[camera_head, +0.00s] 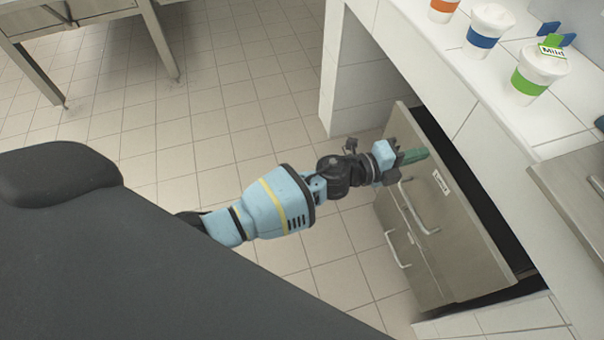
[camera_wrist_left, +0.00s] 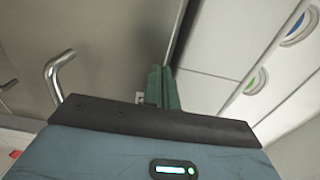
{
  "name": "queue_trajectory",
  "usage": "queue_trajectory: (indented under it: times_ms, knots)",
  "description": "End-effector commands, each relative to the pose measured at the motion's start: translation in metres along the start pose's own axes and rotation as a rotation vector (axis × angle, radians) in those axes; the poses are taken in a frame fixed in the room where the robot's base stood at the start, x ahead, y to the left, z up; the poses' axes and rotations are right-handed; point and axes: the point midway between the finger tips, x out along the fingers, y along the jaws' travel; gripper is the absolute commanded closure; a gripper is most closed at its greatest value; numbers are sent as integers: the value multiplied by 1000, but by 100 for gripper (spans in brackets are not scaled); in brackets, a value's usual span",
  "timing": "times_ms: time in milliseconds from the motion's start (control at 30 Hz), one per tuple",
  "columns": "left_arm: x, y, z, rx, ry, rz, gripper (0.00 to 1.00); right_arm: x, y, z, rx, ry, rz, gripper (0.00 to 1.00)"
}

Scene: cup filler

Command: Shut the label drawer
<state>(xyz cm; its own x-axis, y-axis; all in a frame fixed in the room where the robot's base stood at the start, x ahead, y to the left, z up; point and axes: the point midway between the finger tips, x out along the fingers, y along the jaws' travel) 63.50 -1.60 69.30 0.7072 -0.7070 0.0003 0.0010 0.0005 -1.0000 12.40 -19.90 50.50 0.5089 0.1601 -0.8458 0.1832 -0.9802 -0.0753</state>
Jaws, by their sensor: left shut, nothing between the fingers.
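The label drawer (camera_head: 462,232) has a grey metal front with a small white label and a bar handle (camera_head: 415,207). Its front stands out from the white counter, with a dark gap behind it, so it is open. The handle also shows in the left wrist view (camera_wrist_left: 56,72). My left gripper (camera_head: 416,155) is shut and empty, its green fingers at the front's upper part, left of the label. The fingers (camera_wrist_left: 162,86) also show close to the metal front in the left wrist view; I cannot tell whether they touch it. My right gripper is out of view.
A second bar handle (camera_head: 397,250) sits lower on the metal fronts. White cups with an orange, a blue (camera_head: 486,30) and a green (camera_head: 537,75) band stand on the white counter above. A metal table (camera_head: 75,12) is at the back left. Tiled floor between is clear.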

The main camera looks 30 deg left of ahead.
Motion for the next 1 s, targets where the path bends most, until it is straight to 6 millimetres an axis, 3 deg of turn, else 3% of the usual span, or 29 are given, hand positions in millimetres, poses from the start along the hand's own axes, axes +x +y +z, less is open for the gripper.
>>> queue_trajectory:
  times_ms: [100, 333, 1000]
  knots:
    - [19, 2, -1, -3, 1, 0, 100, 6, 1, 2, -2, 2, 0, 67]
    - [37, 1, 0, -1, 1, 1, 100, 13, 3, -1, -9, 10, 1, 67]
    - [35, 0, 3, 0, -1, 1, 100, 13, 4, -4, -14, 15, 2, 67]
